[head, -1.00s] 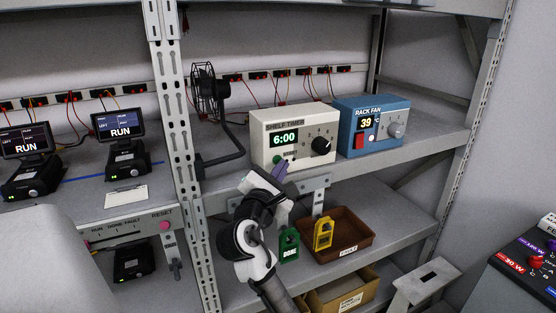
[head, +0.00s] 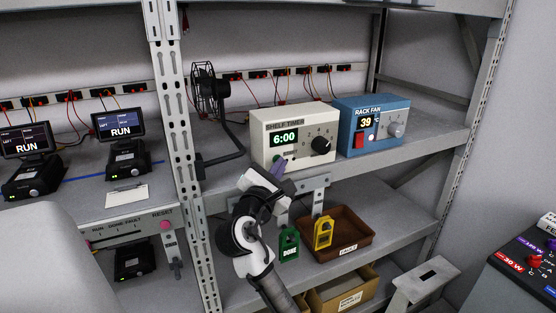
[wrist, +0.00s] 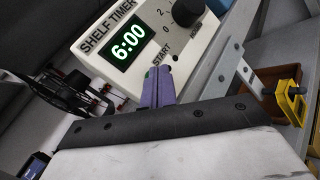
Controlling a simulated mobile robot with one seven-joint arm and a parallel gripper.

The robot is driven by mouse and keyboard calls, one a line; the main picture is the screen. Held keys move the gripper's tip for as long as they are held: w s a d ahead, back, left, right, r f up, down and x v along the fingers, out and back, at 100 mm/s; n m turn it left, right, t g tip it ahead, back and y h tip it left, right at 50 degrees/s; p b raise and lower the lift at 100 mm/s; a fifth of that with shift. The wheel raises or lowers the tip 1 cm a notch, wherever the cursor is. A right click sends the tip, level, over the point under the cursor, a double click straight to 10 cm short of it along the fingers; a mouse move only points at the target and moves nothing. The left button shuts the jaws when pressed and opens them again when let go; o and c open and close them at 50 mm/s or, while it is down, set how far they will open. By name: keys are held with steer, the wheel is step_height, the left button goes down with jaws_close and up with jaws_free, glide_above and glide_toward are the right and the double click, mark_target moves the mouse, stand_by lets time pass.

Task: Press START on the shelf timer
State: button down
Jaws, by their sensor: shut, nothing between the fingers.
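The shelf timer (head: 293,138) is a cream box on the middle shelf with a black dial and a green display reading 6:00. It also shows in the wrist view (wrist: 205,48), tilted. Its green START button (wrist: 148,73) is mostly hidden behind my fingertips; only a sliver of green shows. My gripper (head: 279,166) is shut and empty, its purple fingers pointing up at the lower left of the timer's front. In the wrist view the closed fingertips (wrist: 158,75) are at the button beside the START label. I cannot tell whether they touch it.
A blue rack fan box (head: 370,125) reading 39 stands right of the timer. A black fan (head: 207,90) on a bent arm is to the left. Below are a brown tray (head: 350,245), a yellow tag (head: 323,232) and a green tag (head: 289,243). A rack upright (head: 183,150) stands left.

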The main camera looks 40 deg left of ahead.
stand_by(0.5)
steer(key=shift+s+d, duration=0.3)
steer(key=shift+d, duration=0.35)
steer(key=d, duration=0.1)
steer(key=s+d, duration=0.1)
steer(key=d, duration=0.1)
steer(key=s+d, duration=0.1)
steer(key=shift+d, duration=0.35)
stand_by(0.8)
